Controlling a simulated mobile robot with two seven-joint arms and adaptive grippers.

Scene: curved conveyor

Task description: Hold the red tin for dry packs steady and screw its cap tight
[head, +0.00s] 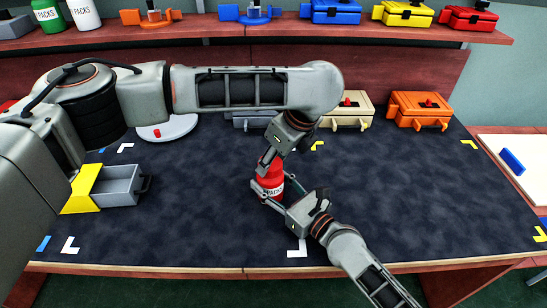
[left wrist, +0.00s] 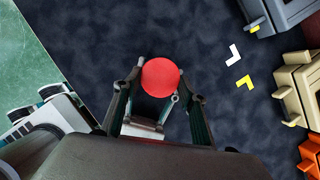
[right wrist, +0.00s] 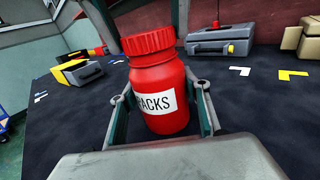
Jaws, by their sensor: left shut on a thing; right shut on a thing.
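The red tin (head: 273,185) stands upright on the dark mat in the head view, and its white label reading PACKS shows in the right wrist view (right wrist: 158,105). Its ribbed red cap (right wrist: 148,40) sits on top of the tin, looking level. My left gripper (head: 269,166) comes down from above and is shut on the cap, which shows as a round red disc between its fingers in the left wrist view (left wrist: 160,77). My right gripper (head: 267,194) is shut around the tin's body from the front, one finger on each side. The thread under the cap is hidden.
A grey and yellow drawer box (head: 118,185) lies at the left of the mat. A white round plate (head: 178,128), a cream box (head: 350,112) and an orange box (head: 420,110) stand along the back. The mat's right side is clear.

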